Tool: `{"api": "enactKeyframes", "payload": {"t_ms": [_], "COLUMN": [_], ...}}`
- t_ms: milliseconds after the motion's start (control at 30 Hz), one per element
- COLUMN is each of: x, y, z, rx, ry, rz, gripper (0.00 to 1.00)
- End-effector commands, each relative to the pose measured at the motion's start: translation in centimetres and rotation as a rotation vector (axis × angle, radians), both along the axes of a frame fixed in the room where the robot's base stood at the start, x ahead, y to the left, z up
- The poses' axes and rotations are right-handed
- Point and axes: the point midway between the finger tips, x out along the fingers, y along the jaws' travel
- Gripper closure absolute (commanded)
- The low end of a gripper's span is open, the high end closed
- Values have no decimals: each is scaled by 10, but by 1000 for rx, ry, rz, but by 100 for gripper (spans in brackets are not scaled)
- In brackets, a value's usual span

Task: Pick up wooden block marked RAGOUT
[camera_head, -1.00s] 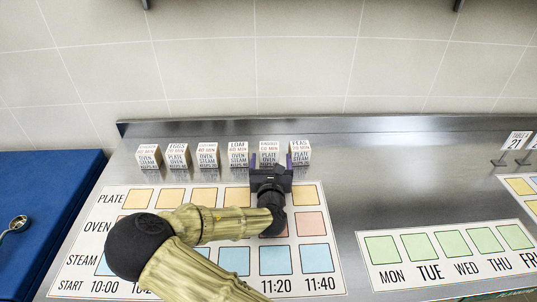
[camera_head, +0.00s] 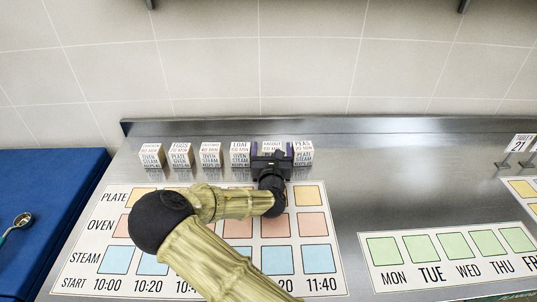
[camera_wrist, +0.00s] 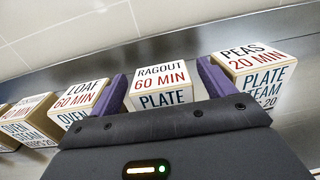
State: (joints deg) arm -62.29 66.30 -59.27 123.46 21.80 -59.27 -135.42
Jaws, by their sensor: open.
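The wooden block marked RAGOUT (camera_wrist: 162,84) stands on the steel counter in the row of blocks. In the wrist view it sits between the two purple fingers of my gripper (camera_wrist: 163,88), with gaps on both sides. My gripper is open around it, and the dark gripper body hides the block's lower front. In the head view my gripper (camera_head: 272,152) reaches the row from the front and covers most of the RAGOUT block, whose top edge (camera_head: 272,145) shows.
The LOAF block (camera_wrist: 80,98) stands close to the left finger and the PEAS block (camera_wrist: 255,70) close to the right finger. More blocks (camera_head: 180,155) continue leftward. A printed chart (camera_head: 110,222) lies in front. The tiled wall is behind.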

Motion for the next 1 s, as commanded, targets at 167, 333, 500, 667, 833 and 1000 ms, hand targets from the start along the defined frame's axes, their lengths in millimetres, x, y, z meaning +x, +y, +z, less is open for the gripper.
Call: {"api": "enactKeyframes", "payload": {"t_ms": [167,333,500,667,833,1000], "x": [0,-1,-2,-2,-2,-1], "y": [1,6,8,8,8,6], "z": [0,0,0,0,9,35], "rx": [0,0,1,1,2,4], "ry": [0,0,-1,-1,-2,-4], "rz": [2,9,12,12,12,9], "gripper": [18,44,70,70,70,70]}}
